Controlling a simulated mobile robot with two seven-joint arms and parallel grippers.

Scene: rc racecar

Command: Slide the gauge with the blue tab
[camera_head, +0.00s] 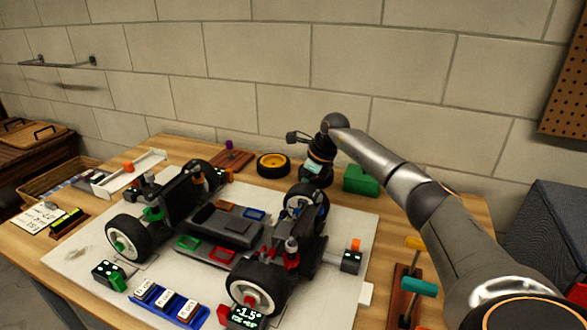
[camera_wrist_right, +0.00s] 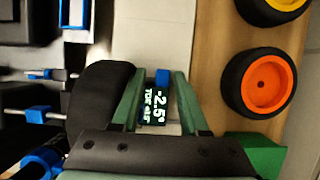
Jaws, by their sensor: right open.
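The gauge with the blue tab is a small dark block with a lit screen reading about -2.5° (camera_wrist_right: 157,108). Its blue tab (camera_wrist_right: 162,77) stands at its far end in the right wrist view. My right gripper (camera_wrist_right: 160,82) is open, with one green finger on each side of the gauge. I cannot tell whether the fingers touch it. A black tyre (camera_wrist_right: 103,85) lies just left of the left finger. In the head view my right arm reaches down behind the racecar, and its fingertips and this gauge are hidden there. My left gripper is not in view.
The racecar chassis (camera_head: 226,226) stands on a pale board. Other gauges have a green tab (camera_head: 118,283) and an orange tab (camera_head: 355,245); one screen reads -1.5° (camera_head: 245,317). Loose wheels (camera_wrist_right: 267,84) and a green block (camera_head: 361,180) lie near my right gripper.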

